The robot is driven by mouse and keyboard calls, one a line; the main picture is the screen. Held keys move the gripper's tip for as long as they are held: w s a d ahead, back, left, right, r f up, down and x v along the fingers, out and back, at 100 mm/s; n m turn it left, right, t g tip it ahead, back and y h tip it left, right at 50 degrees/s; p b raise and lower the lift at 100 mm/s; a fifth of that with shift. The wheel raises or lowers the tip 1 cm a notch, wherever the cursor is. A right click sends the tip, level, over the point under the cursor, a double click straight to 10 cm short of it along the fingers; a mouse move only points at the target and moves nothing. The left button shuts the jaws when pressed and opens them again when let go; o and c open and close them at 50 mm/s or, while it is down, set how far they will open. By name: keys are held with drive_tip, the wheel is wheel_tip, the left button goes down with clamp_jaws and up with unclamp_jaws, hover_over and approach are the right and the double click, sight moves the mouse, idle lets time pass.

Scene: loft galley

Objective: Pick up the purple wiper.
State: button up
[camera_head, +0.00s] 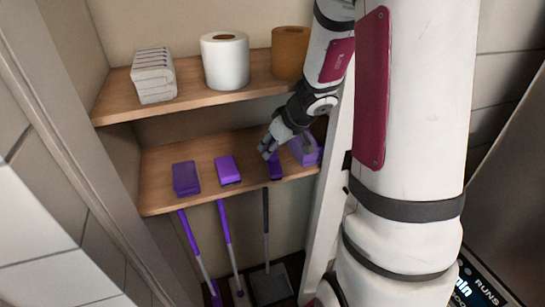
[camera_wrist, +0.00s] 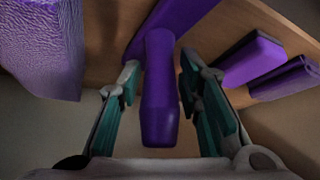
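The purple wiper (camera_head: 276,168) lies on the middle wooden shelf, partly hidden by my gripper in the head view. In the wrist view the wiper (camera_wrist: 161,100) has a thick rounded handle pointing toward the camera and a wider part behind it on the shelf. My gripper (camera_head: 268,149) is at the shelf, right at the wiper. In the wrist view my gripper (camera_wrist: 158,72) is open, with one finger on each side of the handle. A gap shows between the handle and the right finger; the left fingertip is very close to the handle, and contact is unclear.
A textured purple block (camera_head: 305,149) stands close on the wiper's right. A purple block (camera_head: 228,169) and a darker purple block (camera_head: 186,178) lie to the left. The upper shelf (camera_head: 190,92) holds paper rolls and a white stack. Long-handled tools stand below.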

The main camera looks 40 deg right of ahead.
clamp_jaws()
drive_tip(key=shift+r, duration=0.1)
